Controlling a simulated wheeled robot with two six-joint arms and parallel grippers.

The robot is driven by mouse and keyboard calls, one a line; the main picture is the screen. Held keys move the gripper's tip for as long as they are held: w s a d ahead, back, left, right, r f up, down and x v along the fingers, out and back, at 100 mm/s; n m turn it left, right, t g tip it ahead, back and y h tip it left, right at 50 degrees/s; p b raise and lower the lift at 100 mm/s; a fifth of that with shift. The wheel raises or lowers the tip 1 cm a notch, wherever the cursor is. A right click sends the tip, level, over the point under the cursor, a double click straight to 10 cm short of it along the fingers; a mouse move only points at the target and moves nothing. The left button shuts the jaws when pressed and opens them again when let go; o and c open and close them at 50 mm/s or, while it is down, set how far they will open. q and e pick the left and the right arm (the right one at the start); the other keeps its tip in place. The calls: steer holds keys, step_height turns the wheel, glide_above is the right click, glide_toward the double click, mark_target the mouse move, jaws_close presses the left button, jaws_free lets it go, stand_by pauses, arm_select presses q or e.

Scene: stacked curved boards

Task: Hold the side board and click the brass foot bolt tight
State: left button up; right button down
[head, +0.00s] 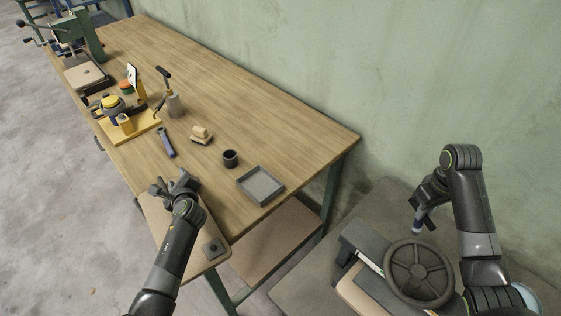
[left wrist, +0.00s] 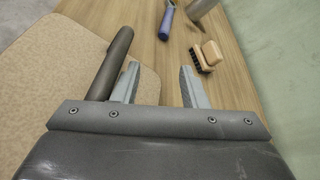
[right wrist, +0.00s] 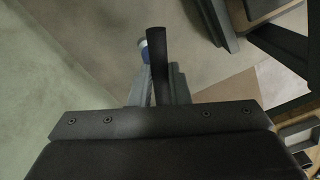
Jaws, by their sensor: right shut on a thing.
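The tan side board (head: 162,222) projects from the near edge of the bench, with a small dark knob (head: 213,249) on its lower end. My left gripper (head: 172,186) is over its upper end. In the left wrist view its fingers (left wrist: 158,88) are apart with nothing gripped between them. A dark round bar (left wrist: 112,62) lies over the board (left wrist: 60,75), just left of the left finger. My right gripper (head: 427,203) is raised at the right, shut on a dark-handled tool (right wrist: 158,55) with a blue and pale end (head: 417,226). I cannot make out the brass foot bolt.
The bench carries a blue-handled tool (head: 165,142), brush (head: 201,134), dark cup (head: 231,158), grey tray (head: 261,184) and yellow fixture (head: 128,125). A dark handwheel (head: 418,272) stands below my right arm. The bench's right rear is clear.

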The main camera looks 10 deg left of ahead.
arm_select(q)
jaws_close()
stand_by(1.3)
steer(key=c, duration=0.8)
jaws_free()
steer(key=o, duration=0.8)
steer(key=shift+s, duration=0.1)
steer(key=v, duration=1.2)
steer(key=shift+d+f, duration=0.1)
